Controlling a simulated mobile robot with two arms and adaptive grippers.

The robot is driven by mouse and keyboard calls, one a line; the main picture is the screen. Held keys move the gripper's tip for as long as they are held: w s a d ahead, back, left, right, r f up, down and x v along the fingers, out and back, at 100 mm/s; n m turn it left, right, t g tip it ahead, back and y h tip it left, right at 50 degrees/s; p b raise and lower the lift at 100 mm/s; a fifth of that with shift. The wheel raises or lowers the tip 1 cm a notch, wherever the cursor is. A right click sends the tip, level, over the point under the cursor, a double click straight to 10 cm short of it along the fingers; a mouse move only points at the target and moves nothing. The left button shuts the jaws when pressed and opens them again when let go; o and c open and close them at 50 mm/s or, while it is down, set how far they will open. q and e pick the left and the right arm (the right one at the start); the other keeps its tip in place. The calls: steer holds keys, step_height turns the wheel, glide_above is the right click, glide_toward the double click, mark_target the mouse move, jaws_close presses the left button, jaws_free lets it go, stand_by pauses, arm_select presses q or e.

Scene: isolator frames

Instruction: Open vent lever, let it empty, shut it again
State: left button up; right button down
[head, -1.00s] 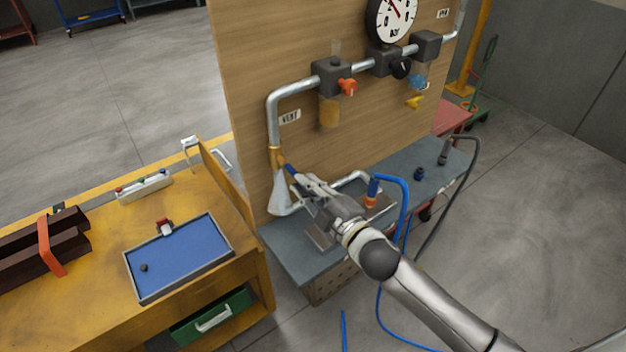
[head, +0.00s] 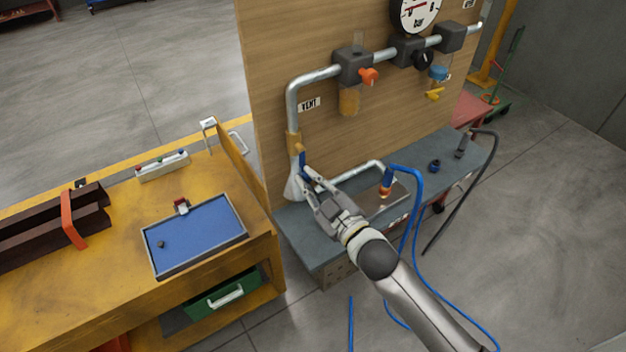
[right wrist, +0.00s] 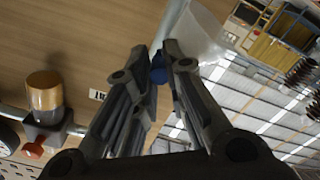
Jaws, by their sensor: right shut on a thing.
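The vent lever (head: 302,158) is a short blue handle by the brass valve (head: 293,143) at the lower end of the vent pipe (head: 292,105). It lies steeply, nearly along the pipe. My right gripper (head: 307,174) is shut on it; in the right wrist view the blue handle (right wrist: 158,68) shows between the fingertips. A pale cloudy cone (head: 293,188) hangs below the valve and also shows in the right wrist view (right wrist: 200,35). The VENT label (head: 309,104) is beside the pipe. The pressure gauge (head: 416,16) is cut off by the top edge.
A blue hose (head: 414,205) hangs by the grey bench (head: 300,234). The yellow workbench (head: 110,300) with a blue tray (head: 200,238) is left.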

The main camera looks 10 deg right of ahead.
steer(key=shift+r, duration=0.15)
steer(key=c, duration=1.5)
jaws_free()
steer(key=shift+o, duration=0.4)
steer(key=shift+s, duration=0.2)
steer(key=v, duration=1.1)
steer(key=shift+s+d, duration=0.15)
steer(key=shift+s, duration=0.15)
